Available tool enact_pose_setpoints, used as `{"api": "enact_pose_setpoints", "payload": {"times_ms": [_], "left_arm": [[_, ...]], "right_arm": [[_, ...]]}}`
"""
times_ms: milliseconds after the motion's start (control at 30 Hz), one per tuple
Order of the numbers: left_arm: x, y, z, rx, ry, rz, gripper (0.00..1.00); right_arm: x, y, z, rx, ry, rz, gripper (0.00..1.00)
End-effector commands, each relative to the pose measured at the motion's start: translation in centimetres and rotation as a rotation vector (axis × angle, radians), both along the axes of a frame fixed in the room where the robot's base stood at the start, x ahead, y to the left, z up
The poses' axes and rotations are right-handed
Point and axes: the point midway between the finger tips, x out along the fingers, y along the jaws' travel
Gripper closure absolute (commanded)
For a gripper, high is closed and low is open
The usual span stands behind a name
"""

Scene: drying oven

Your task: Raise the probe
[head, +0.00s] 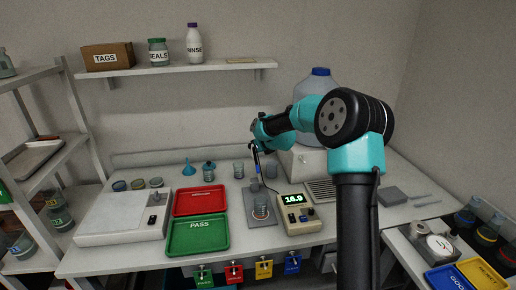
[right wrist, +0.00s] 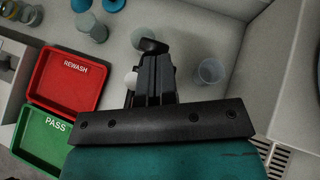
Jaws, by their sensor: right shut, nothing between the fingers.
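The probe (head: 257,163) appears as a slim dark and blue upright piece just below my right gripper (head: 257,141), above the grey stand area on the bench. A glass beaker (head: 261,208) stands in front of it on a grey plate. The cream meter (head: 295,214) to its right has a lit green display that seems to read 16.9. In the right wrist view my right gripper (right wrist: 154,72) is shut and empty. A dark knob-like piece (right wrist: 150,45) shows at its fingertips; I cannot tell whether they touch. My left gripper is out of view.
A red REWASH tray (head: 200,200) and a green PASS tray (head: 198,235) lie left of the beaker. A clear cup (right wrist: 211,71) stands right of my fingers in the wrist view. A large blue-capped bottle (head: 317,88) stands behind my arm.

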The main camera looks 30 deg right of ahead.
Motion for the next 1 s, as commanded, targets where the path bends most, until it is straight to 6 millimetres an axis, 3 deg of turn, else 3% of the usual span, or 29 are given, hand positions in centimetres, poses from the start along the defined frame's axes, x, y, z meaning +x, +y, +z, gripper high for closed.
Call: {"api": "enact_pose_setpoints", "payload": {"times_ms": [300,1000], "left_arm": [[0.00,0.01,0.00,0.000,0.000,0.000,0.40],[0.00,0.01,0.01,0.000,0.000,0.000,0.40]], "right_arm": [[1.19,-0.53,-0.44,0.000,0.001,0.000,1.00],[0.59,0.38,-0.09,0.000,-0.002,0.013,1.00]]}}
